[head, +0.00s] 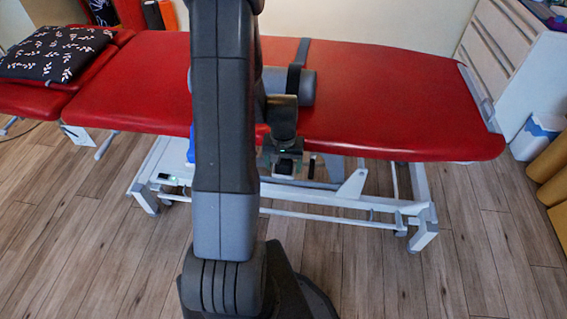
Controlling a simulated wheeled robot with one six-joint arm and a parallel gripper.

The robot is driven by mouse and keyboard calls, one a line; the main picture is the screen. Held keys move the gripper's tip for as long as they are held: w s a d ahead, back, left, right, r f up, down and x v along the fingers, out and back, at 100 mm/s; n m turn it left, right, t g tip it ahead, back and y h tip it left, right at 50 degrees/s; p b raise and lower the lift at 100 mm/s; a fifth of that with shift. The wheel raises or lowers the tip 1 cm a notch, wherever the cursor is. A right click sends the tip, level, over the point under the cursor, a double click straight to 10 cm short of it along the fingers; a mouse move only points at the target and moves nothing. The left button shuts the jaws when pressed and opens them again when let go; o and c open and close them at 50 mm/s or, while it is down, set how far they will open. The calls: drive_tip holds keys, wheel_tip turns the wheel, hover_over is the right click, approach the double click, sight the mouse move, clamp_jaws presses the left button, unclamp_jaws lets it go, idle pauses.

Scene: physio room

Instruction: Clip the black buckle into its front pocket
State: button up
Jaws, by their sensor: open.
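A dark strap (300,57) runs across the red treatment table (400,100) and over a grey roll (306,88). Its nearer part is hidden behind my arm. My gripper (284,163) points down at the table's front edge, right of my large arm link. It is open, and I see nothing held in it. A small dark piece (312,165) hangs just below the table edge, right of the gripper; I cannot tell whether it is the buckle. I cannot make out the black buckle or its front pocket for certain.
A patterned dark pillow (50,54) lies at the table's left end. The white table frame (350,190) stands below. A blue item (190,148) is partly hidden by my arm. A white cabinet (500,60) and a bin (540,130) stand right. The wooden floor in front is clear.

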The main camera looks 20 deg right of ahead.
wheel_tip(320, 180, up, 14)
drive_tip(key=p, duration=0.2)
idle(0.4)
drive_tip(key=shift+f, duration=0.1)
wheel_tip(320, 180, down, 14)
drive_tip(key=shift+r+b, duration=0.25)
drive_tip(key=shift+b, duration=0.55)
drive_tip(key=shift+r+p, duration=1.05)
drive_tip(key=shift+r, duration=0.3)
